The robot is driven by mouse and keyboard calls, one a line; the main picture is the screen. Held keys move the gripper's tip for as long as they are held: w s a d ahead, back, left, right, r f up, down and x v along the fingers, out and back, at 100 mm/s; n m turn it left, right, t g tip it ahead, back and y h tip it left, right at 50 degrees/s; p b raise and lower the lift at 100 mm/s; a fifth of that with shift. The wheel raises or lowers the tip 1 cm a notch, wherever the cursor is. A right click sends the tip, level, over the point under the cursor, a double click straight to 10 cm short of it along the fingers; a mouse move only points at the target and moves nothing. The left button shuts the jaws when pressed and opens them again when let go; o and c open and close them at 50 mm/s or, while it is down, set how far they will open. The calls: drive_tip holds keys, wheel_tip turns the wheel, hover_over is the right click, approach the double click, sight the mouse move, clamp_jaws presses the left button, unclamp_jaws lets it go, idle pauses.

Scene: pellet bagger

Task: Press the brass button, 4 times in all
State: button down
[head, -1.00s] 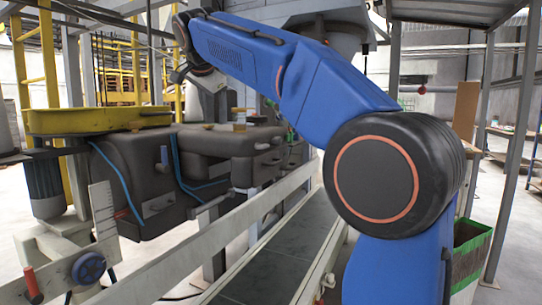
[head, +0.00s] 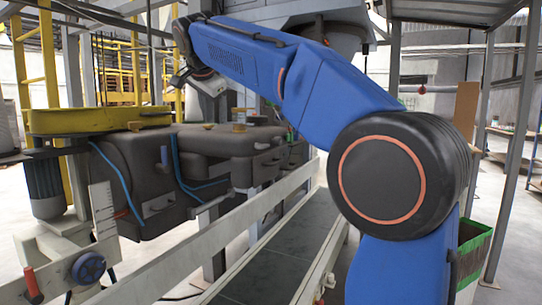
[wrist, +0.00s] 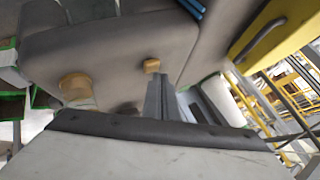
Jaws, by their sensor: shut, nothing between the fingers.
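A small brass-coloured button (wrist: 152,65) sits on the dark grey machine housing (wrist: 110,45) in the wrist view. My gripper (wrist: 158,82) is shut and empty, its tips just below this button in the picture; I cannot tell whether they touch it. A larger tan knob (wrist: 76,86) stands to the left on the same housing. In the head view, brass-coloured pieces (head: 239,115) and (head: 208,126) show on top of the housing. My gripper's body hangs above the housing there, its fingertips hard to make out.
A yellow guard (head: 95,120) lies left of the housing and also shows in the wrist view (wrist: 270,35). A conveyor with pale rails (head: 235,235) runs in front. Blue hoses (head: 178,170) run down the housing. A grey post (head: 393,60) stands at the right.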

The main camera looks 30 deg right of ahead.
drive_tip(key=shift+f, duration=0.45)
idle(0.6)
drive_tip(key=shift+r, duration=0.95)
wheel_tip(320, 180, up, 6)
idle(0.6)
drive_tip(key=shift+a, duration=0.1)
idle(2.3)
